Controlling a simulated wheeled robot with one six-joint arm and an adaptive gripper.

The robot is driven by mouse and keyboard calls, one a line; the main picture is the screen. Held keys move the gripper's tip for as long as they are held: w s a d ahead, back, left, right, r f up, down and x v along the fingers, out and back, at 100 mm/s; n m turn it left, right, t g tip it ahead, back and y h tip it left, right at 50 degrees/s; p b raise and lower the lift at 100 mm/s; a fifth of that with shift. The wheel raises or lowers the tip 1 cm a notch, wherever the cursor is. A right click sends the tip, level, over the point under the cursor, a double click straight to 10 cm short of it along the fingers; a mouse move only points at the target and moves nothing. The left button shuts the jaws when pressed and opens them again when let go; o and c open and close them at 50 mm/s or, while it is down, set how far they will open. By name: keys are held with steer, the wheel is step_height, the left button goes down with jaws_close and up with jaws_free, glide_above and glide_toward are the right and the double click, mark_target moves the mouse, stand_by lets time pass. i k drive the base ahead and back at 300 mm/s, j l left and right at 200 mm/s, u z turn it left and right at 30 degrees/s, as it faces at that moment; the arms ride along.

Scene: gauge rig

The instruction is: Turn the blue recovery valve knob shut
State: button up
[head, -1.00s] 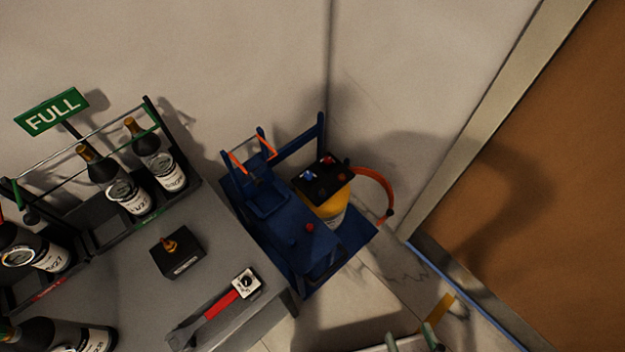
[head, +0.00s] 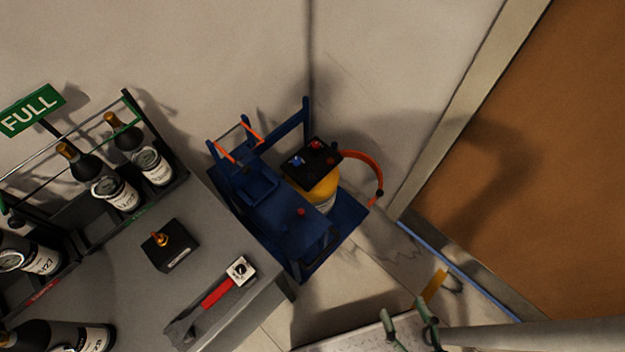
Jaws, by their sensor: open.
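The blue valve knob (head: 296,160) sits on the black top (head: 309,168) of a yellow cylinder (head: 325,190), beside a red knob (head: 315,145). The cylinder stands in a dark blue cart (head: 268,215) in the corner, with an orange hose (head: 372,165) curving off its right side. My gripper (head: 402,308) is at the bottom right, its two greenish fingers apart and empty. It is well below and to the right of the blue knob in the picture, not touching it. The knob is small here, so its turn position cannot be read.
A grey bench (head: 150,300) at left holds racks of gauged bottles (head: 115,190), a black box (head: 170,245) and a red-handled tool (head: 218,293). A green FULL sign (head: 32,110) stands behind. The wall and a brown panel (head: 530,190) bound the right. Floor shows between cart and gripper.

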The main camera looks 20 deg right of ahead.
mark_target(296, 161)
steer(key=i+l+u, duration=0.25)
steer(key=u, duration=0.2)
steer(key=i+l+u, duration=0.2)
steer(key=l+u, duration=0.3)
steer(key=i+l+u, duration=0.15)
steer(key=l+u, duration=0.3)
steer(key=k+l, duration=0.1)
steer(key=i+u, duration=0.1)
